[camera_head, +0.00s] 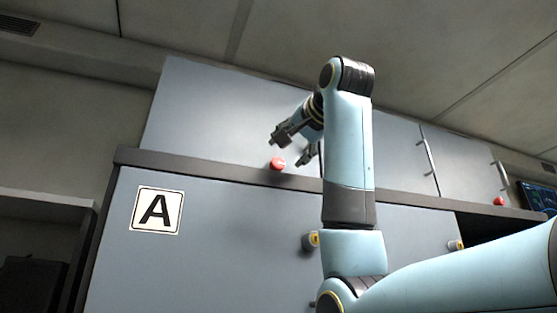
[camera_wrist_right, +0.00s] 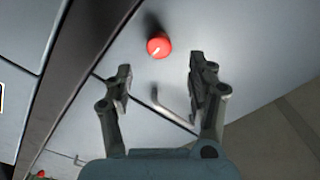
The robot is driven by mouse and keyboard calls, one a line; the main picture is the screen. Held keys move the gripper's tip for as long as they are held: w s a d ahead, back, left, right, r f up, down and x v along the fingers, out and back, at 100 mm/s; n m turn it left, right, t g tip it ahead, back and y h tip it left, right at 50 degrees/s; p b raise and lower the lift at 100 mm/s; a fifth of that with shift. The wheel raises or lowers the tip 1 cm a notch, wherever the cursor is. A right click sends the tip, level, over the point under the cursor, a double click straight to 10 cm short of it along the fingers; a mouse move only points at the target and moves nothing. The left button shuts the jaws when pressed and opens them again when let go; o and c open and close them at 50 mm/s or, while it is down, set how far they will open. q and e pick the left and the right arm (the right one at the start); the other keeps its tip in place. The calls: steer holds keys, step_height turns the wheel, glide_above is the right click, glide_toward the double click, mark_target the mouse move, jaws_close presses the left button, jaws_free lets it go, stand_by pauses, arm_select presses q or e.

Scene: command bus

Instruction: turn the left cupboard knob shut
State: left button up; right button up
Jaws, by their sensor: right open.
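The left cupboard knob (camera_head: 277,163) is a round red knob at the lower edge of the grey-blue upper cupboard. In the right wrist view the knob (camera_wrist_right: 159,46) lies ahead, between the lines of the two fingers and a little beyond their tips; a short white mark on its face runs diagonally. My right gripper (camera_head: 290,148) is open and empty, just above and right of the knob in the head view. Its two fingers also show apart in the right wrist view (camera_wrist_right: 161,70). I see no contact with the knob. My left gripper is out of view.
A second red knob (camera_head: 499,201) sits at the far right, near a screen (camera_head: 540,197). A metal door handle (camera_wrist_right: 172,108) shows between my fingers. Lower doors carry a yellow knob (camera_head: 313,240) and an "A" sign (camera_head: 157,210). A dark ledge (camera_head: 220,169) runs below the upper cupboards.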

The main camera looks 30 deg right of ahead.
mark_target(279, 163)
steer(key=p+x, duration=0.1)
steer(key=x, duration=0.5)
steer(key=shift+w+d, duration=0.15)
steer(key=shift+w, duration=0.1)
steer(key=shift+w+d+f+p, duration=0.1)
steer(key=shift+w+p, duration=0.2)
steer(key=shift+w, duration=0.15)
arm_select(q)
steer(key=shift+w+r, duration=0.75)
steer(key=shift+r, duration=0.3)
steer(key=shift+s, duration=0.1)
arm_select(e)
steer(key=c, duration=0.5)
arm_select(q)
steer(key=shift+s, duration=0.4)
arm_select(e)
steer(key=c, duration=0.6)
